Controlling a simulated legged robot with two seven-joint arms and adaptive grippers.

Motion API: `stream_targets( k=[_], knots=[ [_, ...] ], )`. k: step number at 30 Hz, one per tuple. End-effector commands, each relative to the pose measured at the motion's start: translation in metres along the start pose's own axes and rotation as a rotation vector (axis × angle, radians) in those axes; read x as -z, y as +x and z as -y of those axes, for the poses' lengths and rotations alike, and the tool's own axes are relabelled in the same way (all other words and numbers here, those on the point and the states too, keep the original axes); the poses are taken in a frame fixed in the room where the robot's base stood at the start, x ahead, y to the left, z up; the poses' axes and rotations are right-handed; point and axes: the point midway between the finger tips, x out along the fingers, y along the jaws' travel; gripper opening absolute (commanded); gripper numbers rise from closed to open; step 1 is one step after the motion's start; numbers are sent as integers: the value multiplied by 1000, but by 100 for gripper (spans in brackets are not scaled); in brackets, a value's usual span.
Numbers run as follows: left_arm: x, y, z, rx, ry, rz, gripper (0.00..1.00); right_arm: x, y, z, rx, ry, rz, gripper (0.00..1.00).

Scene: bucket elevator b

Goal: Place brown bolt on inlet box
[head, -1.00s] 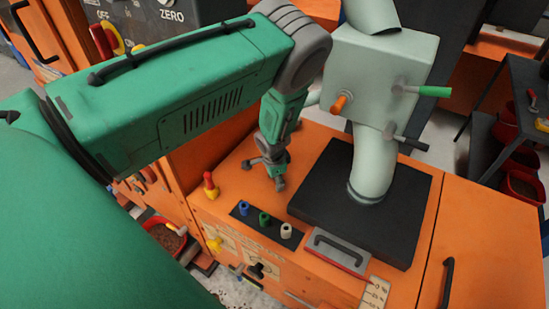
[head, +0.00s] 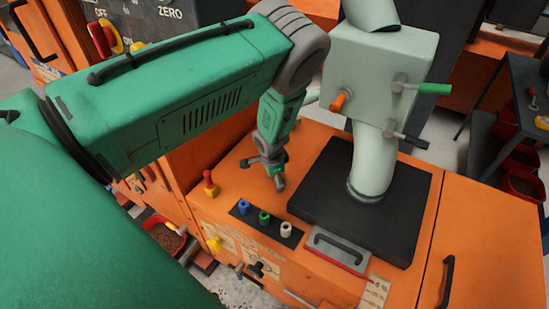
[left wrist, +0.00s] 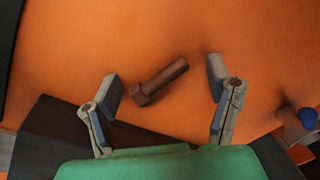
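A brown bolt (left wrist: 158,82) with a hexagonal head lies on an orange surface in the left wrist view. My left gripper (left wrist: 163,78) is open, its two fingers apart on either side of the bolt, not visibly touching it. In the head view my left gripper (head: 266,172) points down just above the orange cabinet top, and the bolt cannot be made out there. A pale green box (head: 380,65) on a thick pipe stands to its right; no label tells whether it is the inlet box. My right gripper is not in view.
A black pad (head: 320,195) surrounds the pipe's foot on the orange cabinet (head: 490,225). Blue, green and white knobs stand on a dark strip (head: 276,232) in front. A red-topped knob (head: 210,185) stands at the left. A dark shelf (head: 525,90) is far right.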

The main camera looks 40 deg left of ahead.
Motion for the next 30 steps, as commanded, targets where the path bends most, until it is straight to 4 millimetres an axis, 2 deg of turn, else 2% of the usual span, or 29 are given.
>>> stream_targets(
  k=[5, 15, 21, 26, 30],
  knots=[
    [1, -11, 1, 0, -1, 0, 73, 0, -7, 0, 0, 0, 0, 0],
    [2, -85, 1, 3, 1, -1, 73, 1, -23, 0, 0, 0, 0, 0],
    [1, -115, 1, 1, 0, -1, 73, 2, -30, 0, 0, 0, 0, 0],
    [1, -125, 1, 1, 0, -1, 73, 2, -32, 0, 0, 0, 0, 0],
    [-3, -124, -4, -12, -10, 0, 73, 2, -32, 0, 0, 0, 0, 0]
  ],
)
